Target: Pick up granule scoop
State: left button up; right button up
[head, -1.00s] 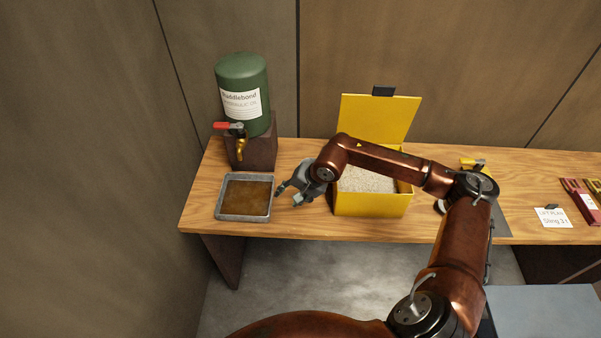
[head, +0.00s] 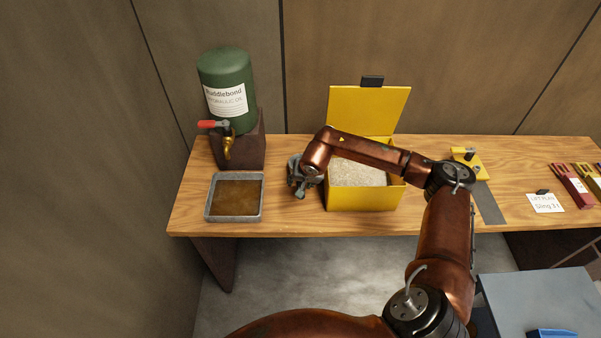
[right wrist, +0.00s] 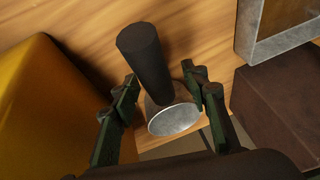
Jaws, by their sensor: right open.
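The granule scoop shows in the right wrist view as a dark cylindrical handle (right wrist: 140,52) and a pale metal part (right wrist: 173,119). I cannot make it out in the head view, where my gripper and arm cover that spot. My right gripper (head: 299,182) is over the table, between the tray and the yellow box. In the right wrist view the right gripper (right wrist: 160,76) is open, with one finger on each side of the scoop. I cannot tell whether either finger touches it. My left gripper is not in view.
The open yellow box (head: 362,198) of pale granules stands close on the right. A grey tray (head: 208,203) of brown liquid lies left, below a green drum (head: 225,75) with a red-handled tap on a dark block (head: 250,152). Sling card (head: 545,203) lies far right.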

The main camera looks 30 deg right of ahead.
jog(key=shift+c, duration=0.4)
grip_shut()
dwell(0.4)
